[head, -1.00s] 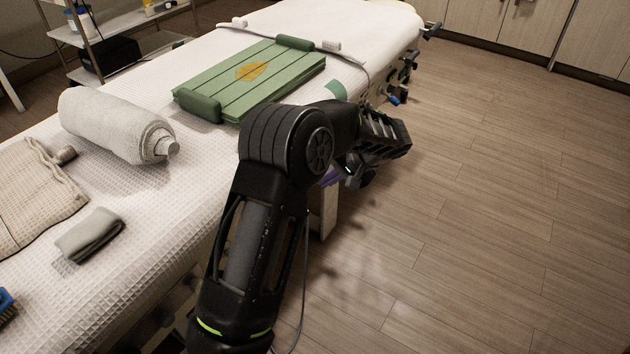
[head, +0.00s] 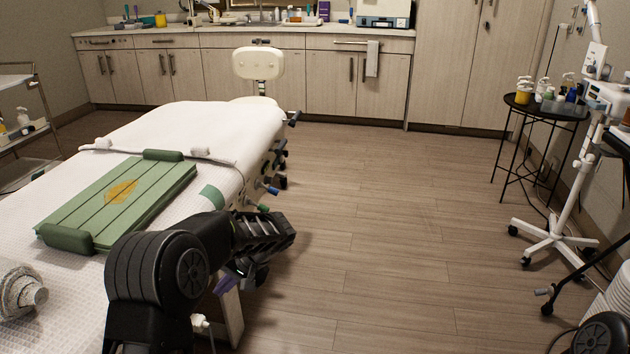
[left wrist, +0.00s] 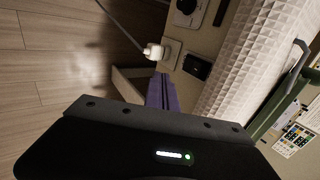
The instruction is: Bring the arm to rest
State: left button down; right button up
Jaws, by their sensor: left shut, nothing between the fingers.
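My left arm (head: 165,275) comes in from the lower left in the head view and is bent beside the right edge of the treatment bed (head: 205,118). My left gripper (head: 223,286) hangs low at the bed's side, with its purple fingers pointing down; the arm partly hides it. In the left wrist view the purple fingers (left wrist: 162,92) are together, with nothing between them. They are close to a white plug (left wrist: 153,51) on a cable and to the bed's side. My right gripper is not in view.
A green folded board (head: 120,200) and a rolled towel (head: 20,292) lie on the bed. A black side table (head: 545,108) and a white wheeled stand (head: 565,195) are at the right. The wooden floor (head: 400,230) between is clear. Cabinets (head: 330,75) line the back.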

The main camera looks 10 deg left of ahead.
pick_arm(q)
jog(key=w+d+f+m+t+h, duration=0.2)
jog(key=w+d+f+h, duration=0.1)
jog(key=d+f, duration=0.35)
jog(key=s+d+f+h, duration=0.4)
jog(key=s+d+f, duration=0.4)
jog(key=d, duration=0.2)
jog(key=s+d+f+h, duration=0.4)
jog(key=s+d+f, duration=0.45)
jog(key=d, duration=0.25)
jog(key=s+d+f+n+g+p, duration=0.1)
jog(key=s+n, duration=0.3)
jog(key=s, duration=1.2)
notch_tip(320, 180, up, 21)
jog(key=p, duration=2.1)
jog(key=shift+d+h, duration=0.3)
jog(key=shift+w+f, duration=0.1)
